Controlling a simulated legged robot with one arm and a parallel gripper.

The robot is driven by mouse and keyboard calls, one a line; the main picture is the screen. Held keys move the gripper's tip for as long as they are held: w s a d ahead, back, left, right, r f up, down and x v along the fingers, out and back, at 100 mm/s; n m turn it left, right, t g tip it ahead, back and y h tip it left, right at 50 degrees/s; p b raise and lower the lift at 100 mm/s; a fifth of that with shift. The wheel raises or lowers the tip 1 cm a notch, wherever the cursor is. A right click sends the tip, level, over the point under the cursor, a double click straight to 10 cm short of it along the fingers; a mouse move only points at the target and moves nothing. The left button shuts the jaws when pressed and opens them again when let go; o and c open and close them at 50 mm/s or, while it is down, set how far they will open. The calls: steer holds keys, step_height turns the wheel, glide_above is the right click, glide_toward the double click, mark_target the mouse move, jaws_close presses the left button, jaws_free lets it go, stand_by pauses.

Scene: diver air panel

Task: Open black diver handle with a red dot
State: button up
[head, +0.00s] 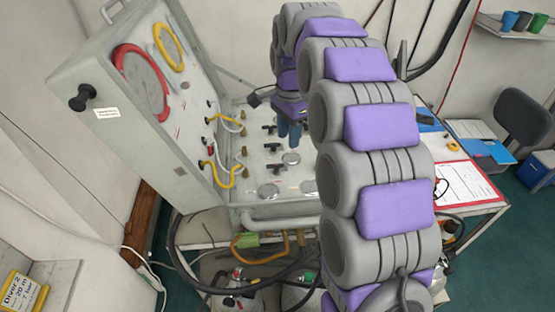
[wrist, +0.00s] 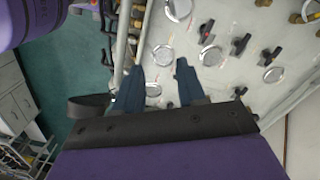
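Several black handles stand on the light panel. In the head view, handles show at the upper (head: 270,127), middle (head: 273,147) and lower (head: 274,168) positions. In the wrist view, handles show near the top (wrist: 207,31), middle (wrist: 240,44), right (wrist: 269,56) and just beyond the gripper's right side (wrist: 240,92). My gripper (head: 289,133) hangs above the panel, to the right of the handles in the head view. In the wrist view its blue fingers (wrist: 158,78) are apart and empty, with no handle between them.
Round metal gauges or caps (head: 268,191) lie among the handles. A pipe rail (head: 280,221) runs along the front edge. A table with papers (head: 466,184) stands at the right.

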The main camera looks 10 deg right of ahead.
mark_target(275, 168)
steer(key=w+a+f+m, duration=0.1)
steer(key=w+f+m, duration=0.15)
steer(key=w, duration=0.25)
steer(key=w+a+f+m, duration=0.1)
steer(key=w+m, duration=0.2)
steer(key=w, duration=0.3)
steer(key=shift+t, duration=0.3)
steer(key=f, duration=0.8)
steer(key=f+b, duration=0.1)
steer(key=f, duration=0.8)
steer(key=shift+s+d+f, duration=0.15)
steer(key=shift+d+f, duration=0.05)
steer(key=shift+f, duration=0.05)
jaws_close()
